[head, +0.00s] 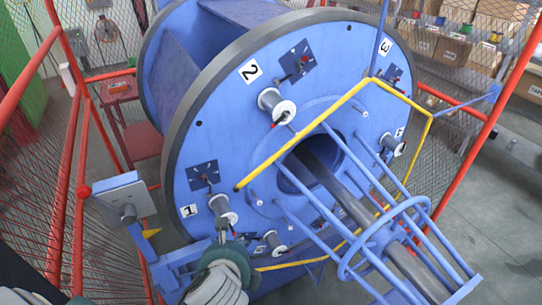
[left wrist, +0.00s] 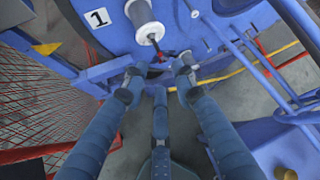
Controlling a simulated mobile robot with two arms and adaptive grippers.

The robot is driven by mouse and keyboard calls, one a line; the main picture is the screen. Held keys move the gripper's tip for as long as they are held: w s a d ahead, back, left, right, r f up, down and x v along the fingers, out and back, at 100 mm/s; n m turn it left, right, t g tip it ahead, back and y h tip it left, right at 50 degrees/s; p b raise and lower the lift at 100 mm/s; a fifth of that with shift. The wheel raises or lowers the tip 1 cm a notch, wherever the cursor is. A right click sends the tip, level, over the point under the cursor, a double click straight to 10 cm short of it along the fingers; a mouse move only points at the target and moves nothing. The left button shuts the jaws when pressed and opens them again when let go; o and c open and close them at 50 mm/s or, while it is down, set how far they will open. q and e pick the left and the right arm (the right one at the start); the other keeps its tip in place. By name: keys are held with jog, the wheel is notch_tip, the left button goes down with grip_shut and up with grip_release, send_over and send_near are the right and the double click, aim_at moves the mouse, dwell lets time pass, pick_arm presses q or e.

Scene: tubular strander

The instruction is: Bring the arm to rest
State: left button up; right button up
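The blue strander disc (head: 225,135) stands tilted in the head view, with numbered stations and white spools around its face. My left arm comes in from the bottom left. My left gripper (head: 222,238) is just below the white spool (head: 223,208) at station 1, partly hidden by my wrist. In the left wrist view the left gripper (left wrist: 157,82) has its blue fingers spread, with nothing held between the tips. The spool at station 1 (left wrist: 144,17) and a small red-and-black part (left wrist: 157,55) lie just beyond the fingertips. My right gripper is not in view.
A yellow bent bar (head: 305,132) and blue guide rods (head: 370,180) stand out from the disc's face at right. A grey plate (head: 122,197) on a blue frame is left of my arm. Red-framed mesh fencing (head: 65,150) runs along the left. Grey floor shows at lower right.

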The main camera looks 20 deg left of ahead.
pick_arm(q)
jog(key=s+d+f+n+g+h+b, duration=0.1)
jog(key=s+f+n+b, duration=0.15)
jog(key=f, duration=1.15)
jog(key=s+f+n+g+h+b, duration=0.1)
jog(key=f+n+g+b, duration=0.15)
jog(key=f, duration=1.05)
jog(key=s+d+f+n+g+h+b, duration=0.1)
jog(key=f+n+b, duration=0.2)
jog(key=f, duration=1.1)
jog(key=s+f+n+g+h+b, duration=0.1)
jog(key=s+f+n+g+b, duration=0.2)
jog(key=s+f+n, duration=1)
jog(key=s+f+b, duration=0.3)
jog(key=s+f, duration=1)
jog(key=s, duration=0.2)
jog(key=shift+s+f+n+h, duration=0.15)
jog(key=shift+s+n+h, duration=0.15)
jog(key=shift+n, duration=0.1)
